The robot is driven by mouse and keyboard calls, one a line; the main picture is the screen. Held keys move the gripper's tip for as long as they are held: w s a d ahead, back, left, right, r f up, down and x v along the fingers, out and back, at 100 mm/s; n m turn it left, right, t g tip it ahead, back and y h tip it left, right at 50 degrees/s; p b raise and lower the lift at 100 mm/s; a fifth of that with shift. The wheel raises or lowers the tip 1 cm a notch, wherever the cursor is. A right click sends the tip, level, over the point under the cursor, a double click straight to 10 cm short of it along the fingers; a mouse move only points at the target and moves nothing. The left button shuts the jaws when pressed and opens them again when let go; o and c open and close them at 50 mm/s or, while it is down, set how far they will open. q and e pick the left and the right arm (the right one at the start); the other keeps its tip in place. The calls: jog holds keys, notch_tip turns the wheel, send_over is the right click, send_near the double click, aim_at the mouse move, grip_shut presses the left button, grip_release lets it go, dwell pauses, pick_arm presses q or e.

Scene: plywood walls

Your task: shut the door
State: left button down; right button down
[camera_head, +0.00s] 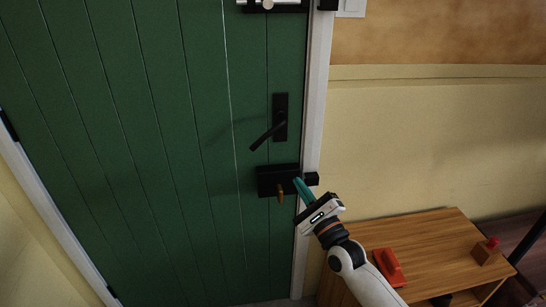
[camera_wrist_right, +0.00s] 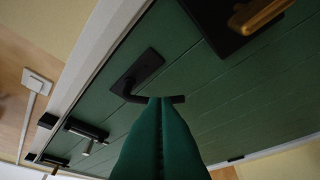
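The green plank door (camera_head: 160,150) fills the left and middle of the head view. Its right edge lies along the white frame (camera_head: 315,100), with no clear gap showing. A black lever handle (camera_head: 268,135) slants down to the left; it also shows in the wrist view (camera_wrist_right: 140,75). Below it is a black lock box (camera_head: 275,180) with an orange-brown knob (camera_head: 280,193), seen in the wrist view at top right (camera_wrist_right: 260,12). My right gripper (camera_head: 298,183) has its teal fingers together and empty, in front of the lock box's right part; contact cannot be told. My left gripper is out of view.
A wooden table (camera_head: 430,245) stands right of the door, under my right arm, holding a red object (camera_head: 388,267) and a small red-topped block (camera_head: 487,250). A slide bolt (camera_head: 270,5) is at the top of the head view. A light switch (camera_head: 351,8) is on the wall.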

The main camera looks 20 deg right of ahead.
send_near(260, 139)
jog(key=w+d+f, duration=0.2)
jog(key=w+d, duration=0.2)
jog(key=shift+w+a+r+p, duration=0.45)
jog(key=shift+w+a+r, duration=0.1)
jog(key=shift+a+r, duration=0.15)
jog(key=shift+w+a+r+p, duration=0.4)
jog(key=shift+w+a+r, duration=0.15)
jog(key=shift+r, duration=0.25)
jog(key=shift+a+r+m+h, duration=0.2)
jog(key=shift+m+h, duration=0.1)
jog(key=shift+m, duration=0.25)
jog(key=shift+a+r+m+h, duration=0.1)
jog(key=shift+a+m+h, duration=0.2)
jog(key=shift+m, duration=0.25)
jog(key=shift+w+a+r+m+t+h+b, duration=0.15)
jog(key=shift+a+r+m+h+b, duration=0.3)
jog(key=shift+m+h, duration=0.9)
jog(key=shift+w+a+r+m+t+h+b, duration=0.2)
jog(key=shift+r+m+h, duration=0.45)
jog(key=shift+m, duration=1.25)
jog(key=shift+w+a+r+m+t+h+b, duration=0.2)
jog(key=shift+a+r+m+h, duration=0.35)
jog(key=shift+m+h, duration=0.8)
jog(key=shift+s+m+y, duration=0.15)
jog(key=shift+m+y, duration=0.2)
jog(key=shift+m, duration=0.05)
